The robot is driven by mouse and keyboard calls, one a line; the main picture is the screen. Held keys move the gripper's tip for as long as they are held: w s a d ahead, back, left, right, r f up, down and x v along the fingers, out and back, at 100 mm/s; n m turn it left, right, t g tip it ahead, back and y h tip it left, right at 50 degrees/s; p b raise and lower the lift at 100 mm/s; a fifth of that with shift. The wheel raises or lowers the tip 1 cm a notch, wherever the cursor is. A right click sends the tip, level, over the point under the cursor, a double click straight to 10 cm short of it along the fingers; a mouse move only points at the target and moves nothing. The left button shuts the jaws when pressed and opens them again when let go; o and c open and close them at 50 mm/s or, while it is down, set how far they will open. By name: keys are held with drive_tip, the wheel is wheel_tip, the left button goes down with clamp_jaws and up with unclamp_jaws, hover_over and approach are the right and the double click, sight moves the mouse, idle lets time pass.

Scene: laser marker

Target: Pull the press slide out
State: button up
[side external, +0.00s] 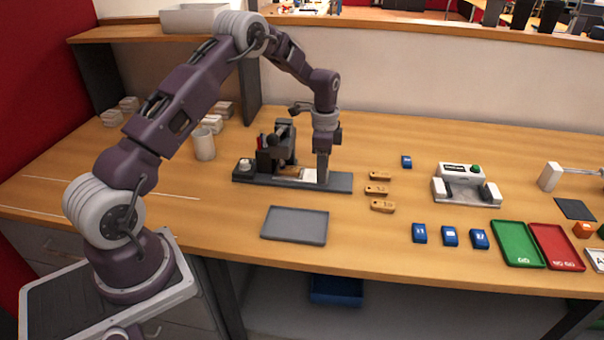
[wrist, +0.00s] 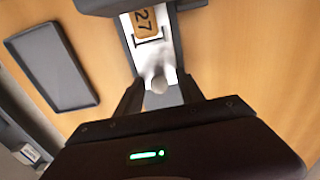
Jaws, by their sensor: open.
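The press (side external: 277,150) is a dark machine on a grey base plate. Its white press slide (side external: 300,173) lies on the base, to the left of my gripper (side external: 323,178). The wrist view shows the slide (wrist: 168,60) with a round pale knob (wrist: 160,84) at its near end. A wooden tag marked 27 (wrist: 145,20) lies on the slide. My gripper's fingers (wrist: 160,92) are open, one on either side of the knob. I cannot tell whether they touch it. The far end of the slide is hidden under the press.
A grey tray (side external: 295,226) lies in front of the press. Several wooden tags (side external: 377,190) lie to its right. Blue blocks (side external: 449,236), a two-handed button box (side external: 465,185), a green tray (side external: 517,245) and a red tray (side external: 556,248) stand further right. A white cup (side external: 204,144) stands left.

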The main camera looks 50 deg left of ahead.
sight(347, 181)
drive_tip(key=shift+s+f, duration=0.2)
drive_tip(key=shift+f, duration=0.15)
drive_tip(key=shift+c, duration=0.4)
drive_tip(key=c, duration=0.4)
drive_tip(key=shift+w+d, duration=2.35)
drive_tip(key=shift+w, duration=0.25)
drive_tip(key=shift+c, duration=0.2)
drive_tip(key=o, duration=0.6)
drive_tip(key=shift+s+d, duration=0.1)
wheel_tip(347, 181, up, 7)
drive_tip(key=shift+w+r, duration=0.15)
drive_tip(key=shift+w, duration=0.05)
